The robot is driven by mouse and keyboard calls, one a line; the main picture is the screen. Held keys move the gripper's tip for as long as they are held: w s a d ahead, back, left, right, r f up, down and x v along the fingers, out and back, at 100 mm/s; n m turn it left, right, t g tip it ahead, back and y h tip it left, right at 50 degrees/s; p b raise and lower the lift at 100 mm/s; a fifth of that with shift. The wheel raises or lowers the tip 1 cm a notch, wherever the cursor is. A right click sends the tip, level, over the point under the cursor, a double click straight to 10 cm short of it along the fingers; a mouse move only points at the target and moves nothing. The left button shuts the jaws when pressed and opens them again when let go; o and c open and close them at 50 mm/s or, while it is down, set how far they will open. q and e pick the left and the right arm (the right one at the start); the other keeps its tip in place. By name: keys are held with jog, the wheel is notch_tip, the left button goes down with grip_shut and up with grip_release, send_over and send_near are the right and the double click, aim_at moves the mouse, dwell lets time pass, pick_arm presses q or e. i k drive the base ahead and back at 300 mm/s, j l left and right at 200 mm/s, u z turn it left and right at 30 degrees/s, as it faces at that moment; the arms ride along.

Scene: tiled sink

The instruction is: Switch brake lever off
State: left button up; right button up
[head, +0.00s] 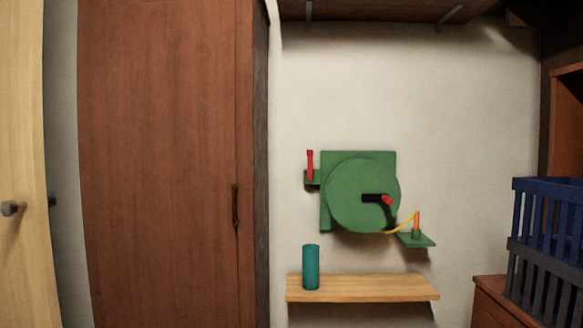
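A green machine (350,195) with a large round disc is mounted on the pale wall, right of centre in the head view. A red lever (310,164) stands upright on a small green bracket at its left side. A black crank with a red knob (386,200) sits on the disc. An orange upright piece (417,221) stands on a green plate at the lower right, with a yellow curved strip leading to it. I cannot tell from labels which part is the brake lever. Neither of my grippers is in view.
A wooden shelf (365,288) below the machine holds a teal cylinder (311,267). A tall brown door (160,160) stands at the left. A blue slatted crate (548,240) sits on a brown cabinet (497,303) at the right. The space before the machine looks clear.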

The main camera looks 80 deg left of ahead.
aim_at(310, 152)
jog(key=u, duration=2.45)
jog(key=j+z, duration=0.25)
jog(key=z, duration=0.15)
jog(key=j+z, duration=0.25)
jog(key=z, duration=0.15)
